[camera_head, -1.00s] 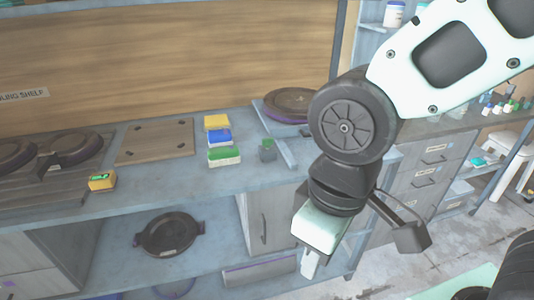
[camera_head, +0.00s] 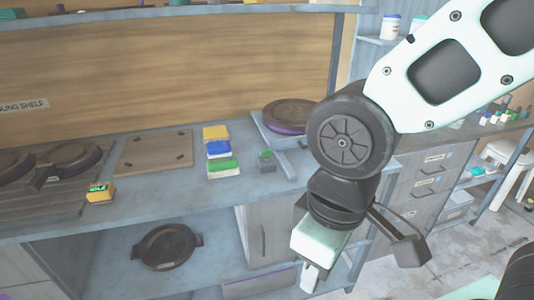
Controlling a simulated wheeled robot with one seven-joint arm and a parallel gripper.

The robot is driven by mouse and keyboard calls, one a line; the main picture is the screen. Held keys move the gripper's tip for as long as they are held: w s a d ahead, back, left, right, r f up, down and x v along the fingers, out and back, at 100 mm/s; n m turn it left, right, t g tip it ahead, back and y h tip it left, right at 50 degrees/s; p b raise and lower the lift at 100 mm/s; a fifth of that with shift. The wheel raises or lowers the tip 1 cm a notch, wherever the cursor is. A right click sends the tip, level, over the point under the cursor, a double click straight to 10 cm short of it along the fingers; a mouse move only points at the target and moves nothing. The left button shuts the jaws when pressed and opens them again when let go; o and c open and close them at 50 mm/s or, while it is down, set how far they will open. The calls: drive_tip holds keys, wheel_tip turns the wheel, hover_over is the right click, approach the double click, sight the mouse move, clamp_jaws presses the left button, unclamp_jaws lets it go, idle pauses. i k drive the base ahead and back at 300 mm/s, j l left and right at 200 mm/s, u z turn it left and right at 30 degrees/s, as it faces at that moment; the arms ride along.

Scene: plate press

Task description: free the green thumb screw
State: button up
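I cannot make out a green thumb screw for certain. A small grey-green block (camera_head: 265,156) stands on the bench, right of a stack of yellow, blue and green blocks; it is too small to tell what it is. A dark round plate (camera_head: 288,113) with a purple edge sits on a grey stand (camera_head: 264,128) at the back of the bench. My gripper (camera_head: 309,279) hangs in front of the bench's right end, pointing down, apart from these things. Its fingertips are too unclear to tell open from shut.
The bench (camera_head: 150,198) holds round dark plates (camera_head: 75,157) at left, a brown board (camera_head: 152,152) and a small yellow device (camera_head: 100,193) with a green display. Another round plate (camera_head: 167,246) lies on the lower shelf. Drawers (camera_head: 428,188) stand at right. The bench front is mostly clear.

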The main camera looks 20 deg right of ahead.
sight(266, 155)
drive_tip(key=i+l, duration=0.35)
drive_tip(key=l, duration=0.15)
drive_tip(key=i+l, duration=0.4)
drive_tip(key=l+u, duration=0.05)
